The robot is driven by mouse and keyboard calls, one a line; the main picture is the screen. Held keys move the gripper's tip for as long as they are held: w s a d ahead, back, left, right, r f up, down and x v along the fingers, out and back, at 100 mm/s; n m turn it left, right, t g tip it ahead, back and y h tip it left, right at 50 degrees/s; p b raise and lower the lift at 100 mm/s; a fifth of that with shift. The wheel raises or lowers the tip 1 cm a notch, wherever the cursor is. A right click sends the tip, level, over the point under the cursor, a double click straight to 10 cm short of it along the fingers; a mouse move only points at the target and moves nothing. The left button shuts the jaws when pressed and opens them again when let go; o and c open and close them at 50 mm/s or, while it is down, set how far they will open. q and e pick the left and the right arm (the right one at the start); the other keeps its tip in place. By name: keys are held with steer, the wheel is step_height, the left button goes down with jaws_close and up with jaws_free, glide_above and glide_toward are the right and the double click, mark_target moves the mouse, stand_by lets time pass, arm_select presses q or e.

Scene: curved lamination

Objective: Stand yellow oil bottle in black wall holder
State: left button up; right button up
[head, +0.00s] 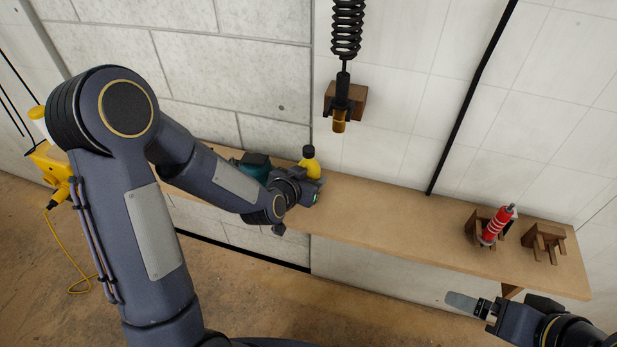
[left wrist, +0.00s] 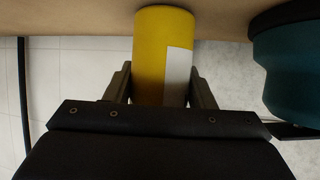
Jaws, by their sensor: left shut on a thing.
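The yellow oil bottle (head: 309,168), with a black cap, is upright at the wooden shelf's back edge in the head view. My left gripper (head: 310,187) is shut on it, hiding its lower part. In the left wrist view the yellow bottle (left wrist: 150,50), with a white label, sits between the two fingers of my left gripper (left wrist: 162,88). I cannot tell whether its base touches the shelf. I cannot make out an empty black wall holder. My right gripper (head: 487,309) is at the lower right with a grey flat piece at its front; its jaw state is unclear.
The wooden shelf (head: 390,215) runs along the tiled wall. A teal object (head: 255,163) stands close left of the bottle. A black-and-yellow tool hangs from a coil (head: 346,30) at a wooden wall block (head: 356,100). A red tool (head: 497,224) and wooden holders (head: 545,238) stand right.

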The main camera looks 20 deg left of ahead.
arm_select(q)
steer(key=shift+f+b, duration=0.2)
steer(key=shift+b, duration=0.1)
steer(key=o, duration=1.2)
